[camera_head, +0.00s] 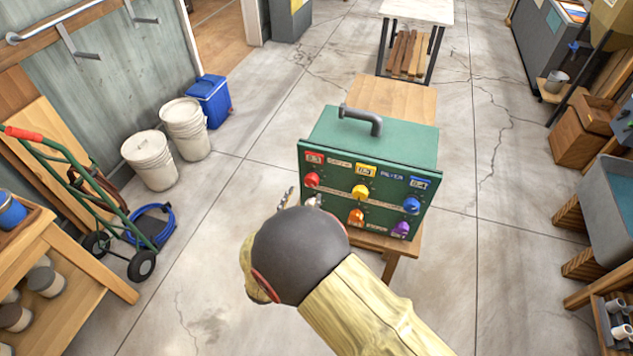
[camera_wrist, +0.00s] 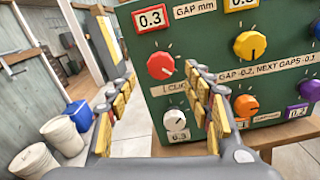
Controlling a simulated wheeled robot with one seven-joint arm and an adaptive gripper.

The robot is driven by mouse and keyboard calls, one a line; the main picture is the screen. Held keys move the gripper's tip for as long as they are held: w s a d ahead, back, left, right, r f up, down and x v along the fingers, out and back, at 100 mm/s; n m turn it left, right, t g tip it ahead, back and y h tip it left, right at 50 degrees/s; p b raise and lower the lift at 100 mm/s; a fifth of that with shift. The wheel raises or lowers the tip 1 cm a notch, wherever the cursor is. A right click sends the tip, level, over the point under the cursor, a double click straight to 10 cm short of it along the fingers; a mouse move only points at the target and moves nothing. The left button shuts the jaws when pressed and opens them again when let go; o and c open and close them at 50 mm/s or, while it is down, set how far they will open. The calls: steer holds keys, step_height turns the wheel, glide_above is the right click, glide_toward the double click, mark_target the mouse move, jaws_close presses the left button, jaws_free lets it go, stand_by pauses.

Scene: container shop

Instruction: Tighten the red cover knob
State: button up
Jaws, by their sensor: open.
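The red cover knob (camera_head: 312,180) is at the upper left of a green panel box (camera_head: 350,131), below a red-framed 0.3 tag. In the wrist view the red knob (camera_wrist: 161,65) shows a white pointer mark and lies between the open fingers, beyond their tips. My gripper (camera_head: 301,198) is open and empty in front of the panel's left side. It also shows in the wrist view (camera_wrist: 165,85), its padded fingers apart and not visibly touching the knob. A white knob (camera_wrist: 175,120) sits below the red one; my gripper partly hides it in the head view.
Yellow (camera_head: 361,191), blue (camera_head: 411,205), orange (camera_head: 356,216) and purple (camera_head: 401,229) knobs share the panel. A printed line reads "GAP -0.2, NEXT GAPS -0.1". The box stands on a wooden table (camera_head: 392,97). White buckets (camera_head: 148,160) and a hand truck (camera_head: 75,185) stand left.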

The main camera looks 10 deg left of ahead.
mark_target(311, 183)
steer(key=w, duration=0.7)
steer(key=shift+d, duration=0.3)
steer(key=shift+c, duration=0.6)
steer(key=c, duration=1)
